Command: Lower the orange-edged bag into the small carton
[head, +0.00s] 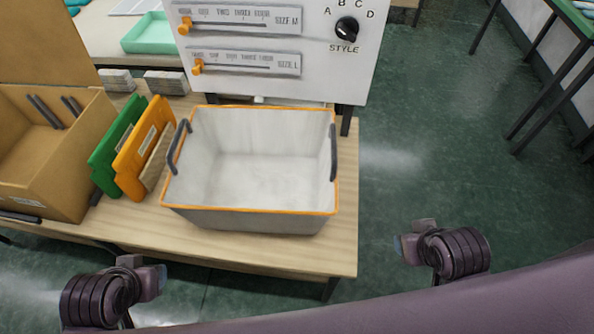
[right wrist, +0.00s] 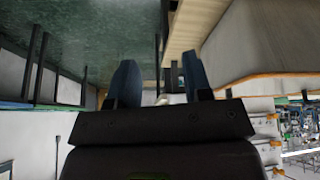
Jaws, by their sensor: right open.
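The orange-edged bag (head: 250,221) is a wide, open, pale grey container with an orange rim and two dark handles. It stands upright on the wooden table and looks empty. A brown cardboard carton (head: 70,190), open at the top, stands at the table's left; part of it is cut off. My left gripper (head: 152,278) is low in front of the table, apart from the bag; its jaw gap is unclear. My right gripper (head: 408,246) is right of the table, clear of the bag. In the right wrist view its two fingers (right wrist: 160,80) are apart with nothing between them.
A green folder-like piece (head: 108,158) and an orange one (head: 135,155) stand between the carton and bag. A white panel (head: 270,45) with sliders and a black dial (head: 346,29) stands behind. The wooden table (head: 345,215) ends just right of the bag; open floor (head: 440,150) lies beyond.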

